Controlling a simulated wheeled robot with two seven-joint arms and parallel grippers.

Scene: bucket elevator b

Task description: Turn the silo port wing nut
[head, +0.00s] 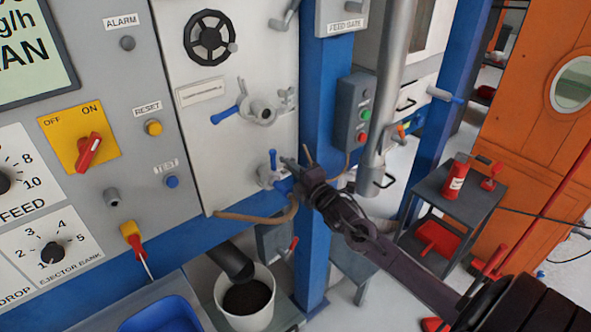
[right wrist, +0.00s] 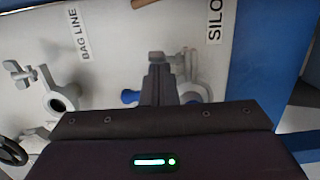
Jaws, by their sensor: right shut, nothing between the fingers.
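The lower port (head: 268,176) on the pale panel, with a blue handle (head: 273,158), sits just left of my right gripper (head: 297,165) in the head view. In the right wrist view this silo port (right wrist: 192,90) is partly covered by the right gripper (right wrist: 160,70), whose fingers are shut and empty. The grey silo port wing nut (right wrist: 157,56) shows just beyond the fingertips; its lower part is hidden, and I cannot tell whether they touch. In the head view the gripper hides that wing nut. My left gripper is out of view.
The upper bag line port (head: 262,112) has its own wing nut (head: 286,96) and blue handle (head: 222,115). A blue post (head: 314,110) stands close behind my right gripper. A switch box (head: 356,112) is right of it. A bucket (head: 250,312) stands below.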

